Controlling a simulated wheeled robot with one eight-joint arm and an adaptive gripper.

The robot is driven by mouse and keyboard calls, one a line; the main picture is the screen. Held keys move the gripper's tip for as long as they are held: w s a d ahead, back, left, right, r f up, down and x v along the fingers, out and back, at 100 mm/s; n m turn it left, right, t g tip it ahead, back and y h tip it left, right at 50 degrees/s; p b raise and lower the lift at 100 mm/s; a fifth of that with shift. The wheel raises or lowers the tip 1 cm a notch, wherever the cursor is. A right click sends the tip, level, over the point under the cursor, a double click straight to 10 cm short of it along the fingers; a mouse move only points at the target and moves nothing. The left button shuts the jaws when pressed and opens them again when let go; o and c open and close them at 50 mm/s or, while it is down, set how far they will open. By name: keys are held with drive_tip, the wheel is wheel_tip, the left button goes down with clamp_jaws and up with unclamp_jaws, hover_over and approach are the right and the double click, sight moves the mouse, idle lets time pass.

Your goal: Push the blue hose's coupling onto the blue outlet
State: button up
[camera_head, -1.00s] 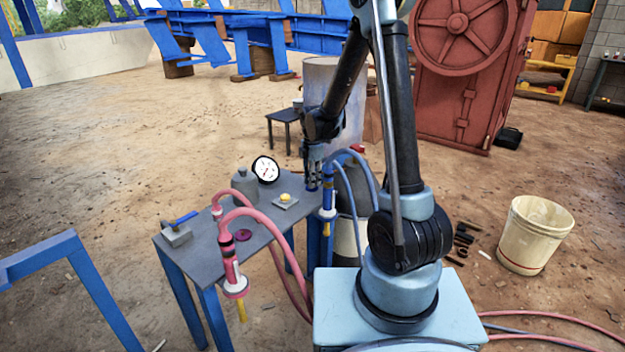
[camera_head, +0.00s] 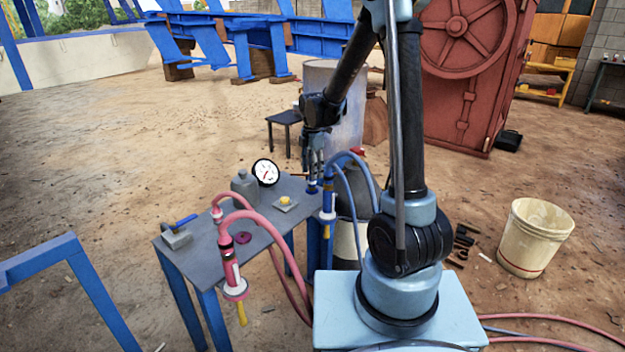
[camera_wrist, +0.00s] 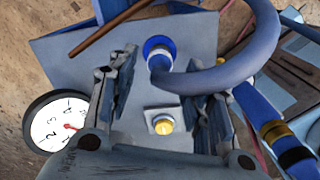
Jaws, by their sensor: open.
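A dark blue ring-shaped fitting (camera_head: 312,189) is at the far right corner of the table. It shows in the wrist view as a blue ring (camera_wrist: 158,44), between and beyond the finger lines. My gripper (camera_head: 313,176) points down just above it, open, with nothing held between the fingers (camera_wrist: 163,98). The blue hose (camera_wrist: 240,62) arcs from the ring's near side to the right; its loop also shows in the head view (camera_head: 352,154). A blue fitting with gold and black bands (camera_wrist: 272,132) is right of my gripper; it hangs at the table edge (camera_head: 328,199). I cannot tell whether the ring is coupling or outlet.
The grey table (camera_head: 205,257) carries a gauge (camera_head: 265,172), a yellow-button block (camera_head: 285,202), a grey canister (camera_head: 244,186) and a blue-handled block (camera_head: 177,236). Pink hoses (camera_head: 262,219) loop over its front. A drum (camera_head: 328,82) stands behind; a bucket (camera_head: 536,238) is at right.

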wheel_tip(320, 180, up, 7)
drive_tip(key=shift+f, duration=0.2)
idle(0.4)
